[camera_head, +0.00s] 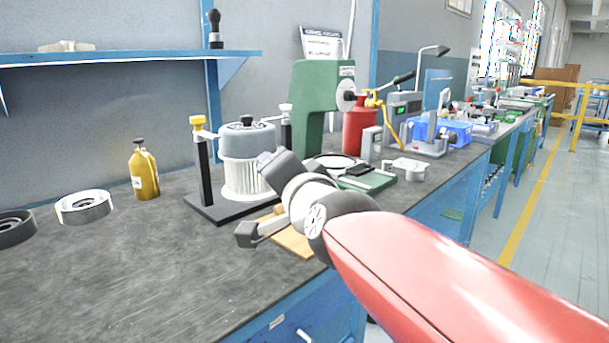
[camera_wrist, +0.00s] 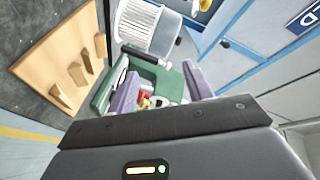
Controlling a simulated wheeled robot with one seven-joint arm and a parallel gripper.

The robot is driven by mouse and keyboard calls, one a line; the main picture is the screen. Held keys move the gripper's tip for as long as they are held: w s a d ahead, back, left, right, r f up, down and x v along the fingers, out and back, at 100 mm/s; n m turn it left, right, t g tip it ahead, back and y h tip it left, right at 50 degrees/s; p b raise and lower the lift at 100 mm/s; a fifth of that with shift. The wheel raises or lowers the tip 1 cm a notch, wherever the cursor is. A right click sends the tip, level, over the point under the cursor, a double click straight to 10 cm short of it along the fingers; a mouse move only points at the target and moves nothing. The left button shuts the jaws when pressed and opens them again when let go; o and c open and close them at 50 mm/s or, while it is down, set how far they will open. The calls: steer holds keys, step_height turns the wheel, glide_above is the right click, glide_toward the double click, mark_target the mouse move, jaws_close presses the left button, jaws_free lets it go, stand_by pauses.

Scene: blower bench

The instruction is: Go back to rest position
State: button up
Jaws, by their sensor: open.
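My gripper (camera_wrist: 162,88) shows in the wrist view as two purple-grey fingers spread apart, with nothing held between them. In the head view, my red arm reaches in from the lower right and the wrist hangs over the front edge of the bench (camera_head: 150,270). The gripper end there is partly hidden by the wrist, in front of the blower unit with a white ribbed cylinder and grey cap (camera_head: 246,175). The same ribbed cylinder shows at the top of the wrist view (camera_wrist: 150,28).
A wooden board (camera_wrist: 40,48) lies close to the wrist, partly hidden. A green press (camera_head: 311,95), red canister (camera_head: 358,128), yellow bottle (camera_head: 145,172) and metal ring (camera_head: 84,207) stand on the bench. A blue shelf (camera_head: 130,58) hangs above. The bench's front left is clear.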

steer(key=s+d+f+n+g+h, duration=0.3)
steer(key=s+d+f+g, duration=0.2)
steer(key=s+d+f, duration=0.4)
steer(key=s+d+f+n+g+h, duration=0.3)
steer(key=s+d+f+g, duration=0.2)
steer(key=s+d+f, duration=0.5)
step_height(320, 180, down, 6)
steer(key=shift+s+f+n, duration=0.15)
steer(key=shift+s+n, duration=0.05)
steer(key=shift+n, duration=0.1)
